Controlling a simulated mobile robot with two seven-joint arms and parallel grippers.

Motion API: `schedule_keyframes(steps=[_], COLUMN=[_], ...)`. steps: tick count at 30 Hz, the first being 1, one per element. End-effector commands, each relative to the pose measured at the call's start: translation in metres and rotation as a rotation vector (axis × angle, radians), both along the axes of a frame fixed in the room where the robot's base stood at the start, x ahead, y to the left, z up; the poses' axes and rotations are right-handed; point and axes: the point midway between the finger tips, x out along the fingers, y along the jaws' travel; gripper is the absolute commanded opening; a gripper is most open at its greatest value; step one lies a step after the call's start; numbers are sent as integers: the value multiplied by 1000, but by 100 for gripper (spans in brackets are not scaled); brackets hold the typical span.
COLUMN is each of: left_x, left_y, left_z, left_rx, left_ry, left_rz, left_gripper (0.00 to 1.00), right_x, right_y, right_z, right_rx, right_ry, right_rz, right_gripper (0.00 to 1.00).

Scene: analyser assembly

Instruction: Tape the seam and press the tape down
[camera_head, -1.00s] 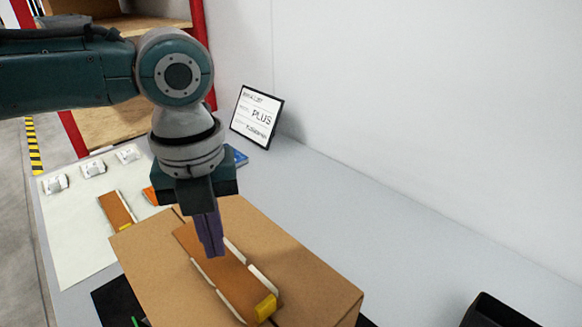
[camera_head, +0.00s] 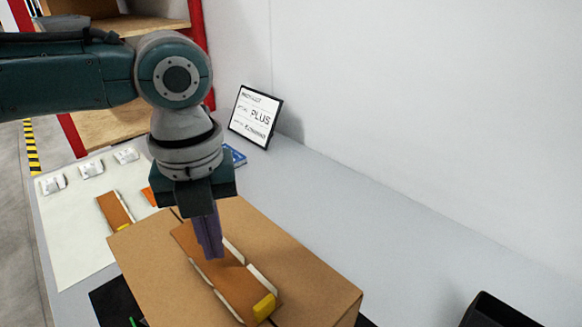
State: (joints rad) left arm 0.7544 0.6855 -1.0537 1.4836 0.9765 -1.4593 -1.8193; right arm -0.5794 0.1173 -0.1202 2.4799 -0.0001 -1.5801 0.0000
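A closed cardboard box (camera_head: 310,270) stands on the grey table. A brown tape strip (camera_head: 238,287) with white edge pieces and a yellow tab (camera_head: 264,307) lies along its top, over the seam. A short dark stretch of the seam shows beyond the strip's far end. My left gripper (camera_head: 210,255) points down with its purple fingertips at the strip's middle, touching it or just above it. The fingers look close together with nothing seen between them. My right gripper is not in view.
A second brown strip (camera_head: 115,210) with a yellow tab lies on a pale mat (camera_head: 75,250) at the left, near several small white pieces (camera_head: 91,169). A framed sign (camera_head: 255,117) stands by the wall. A black bin (camera_head: 500,312) is at the lower right. The table right of the box is clear.

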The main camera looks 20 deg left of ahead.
Motion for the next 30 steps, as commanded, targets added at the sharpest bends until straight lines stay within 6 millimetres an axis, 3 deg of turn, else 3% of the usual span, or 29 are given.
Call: schedule_keyframes(steps=[30], left_x=[0], left_y=[0], left_z=[-12], left_rx=[0], left_ry=[0], left_rz=[-1], left_gripper=[0], right_x=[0], right_y=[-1], right_z=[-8], right_rx=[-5], right_ry=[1], right_rz=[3], right_gripper=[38])
